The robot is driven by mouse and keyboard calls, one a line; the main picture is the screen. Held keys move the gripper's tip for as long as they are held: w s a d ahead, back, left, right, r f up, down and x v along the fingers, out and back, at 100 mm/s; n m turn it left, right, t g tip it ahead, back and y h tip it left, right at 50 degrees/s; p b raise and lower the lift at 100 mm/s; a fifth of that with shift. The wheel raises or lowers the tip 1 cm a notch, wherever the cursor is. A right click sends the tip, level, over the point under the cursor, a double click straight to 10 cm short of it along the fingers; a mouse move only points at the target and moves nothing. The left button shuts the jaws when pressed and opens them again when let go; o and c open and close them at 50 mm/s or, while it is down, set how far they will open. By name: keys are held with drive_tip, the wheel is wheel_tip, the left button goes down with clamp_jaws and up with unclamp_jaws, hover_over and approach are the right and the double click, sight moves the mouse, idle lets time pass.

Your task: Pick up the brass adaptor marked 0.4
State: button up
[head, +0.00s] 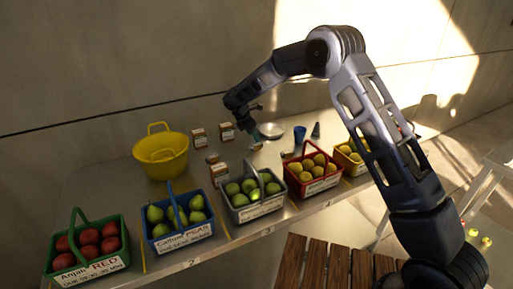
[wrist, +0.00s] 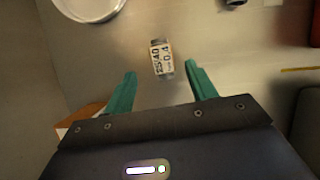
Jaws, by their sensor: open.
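The brass adaptor marked 0.4 (wrist: 161,57) lies on the metal counter in the wrist view. A white label reading 25/40 and 0.4 covers most of its visible face. My gripper (wrist: 160,70) is open, with one green finger on each side below the adaptor in the picture. The adaptor appears just beyond the fingertips, in line with the gap, and the gap is empty. In the head view my gripper (head: 256,134) reaches down over the counter, and a small pale-labelled piece (head: 257,146) shows just below it. I cannot tell the exact height gap.
A shallow round dish (head: 271,130) is close behind my gripper. A blue cup (head: 299,134) stands to the right. A yellow colander (head: 160,157) and small labelled jars (head: 219,172) are left. Fruit baskets, including a red one (head: 311,181), line the front edge.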

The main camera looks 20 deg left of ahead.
sight(255, 144)
drive_tip(key=shift+x, duration=2.65)
drive_tip(key=shift+s, duration=0.15)
drive_tip(key=c, duration=1.2)
drive_tip(key=shift+o, duration=0.2)
drive_tip(key=shift+r, duration=0.1)
